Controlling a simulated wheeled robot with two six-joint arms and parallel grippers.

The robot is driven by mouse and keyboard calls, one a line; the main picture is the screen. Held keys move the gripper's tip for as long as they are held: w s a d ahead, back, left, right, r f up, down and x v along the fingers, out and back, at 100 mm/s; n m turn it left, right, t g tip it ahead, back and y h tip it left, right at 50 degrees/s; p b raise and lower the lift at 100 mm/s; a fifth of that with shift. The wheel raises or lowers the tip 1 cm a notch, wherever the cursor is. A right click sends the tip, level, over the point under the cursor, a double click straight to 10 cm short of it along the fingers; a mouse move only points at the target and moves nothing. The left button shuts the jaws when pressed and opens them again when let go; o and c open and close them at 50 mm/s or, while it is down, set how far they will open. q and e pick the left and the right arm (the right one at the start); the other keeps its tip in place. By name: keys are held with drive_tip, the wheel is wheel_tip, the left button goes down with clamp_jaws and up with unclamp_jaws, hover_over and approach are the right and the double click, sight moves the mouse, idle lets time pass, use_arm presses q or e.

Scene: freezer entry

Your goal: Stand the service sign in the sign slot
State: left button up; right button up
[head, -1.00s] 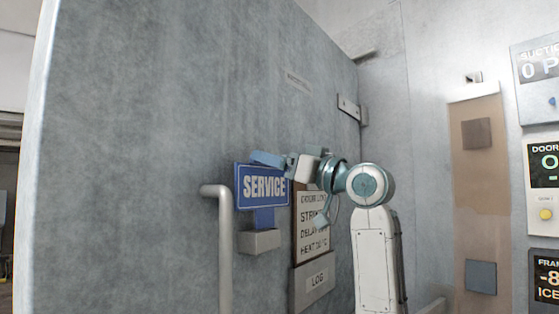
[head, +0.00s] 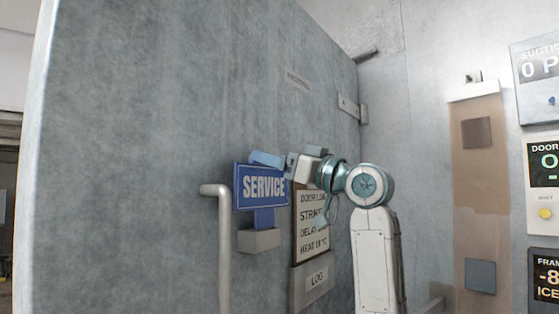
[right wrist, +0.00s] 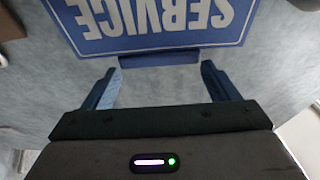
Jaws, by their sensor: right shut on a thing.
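The blue service sign (head: 262,187) stands upright against the door, its white lettering facing out. Its stem meets the top of the grey sign slot block (head: 259,240); how deep it sits inside is hidden. My right gripper (head: 267,159) is at the sign's upper edge, shut on it. In the right wrist view the sign (right wrist: 155,22) appears upside down beyond the two blue fingers of my right gripper (right wrist: 165,88); the grip contact is not clear there. My left gripper is not in view.
A vertical door handle (head: 223,250) is just left of the sign. A door log board (head: 312,225) with a log holder (head: 316,277) is close on the right. Control panels (head: 544,180) are at the far right.

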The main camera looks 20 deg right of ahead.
sight(266, 174)
drive_tip(key=shift+f+b, duration=1.3)
drive_tip(key=shift+f, duration=0.6)
idle(1.0)
idle(0.4)
drive_tip(key=o, duration=0.8)
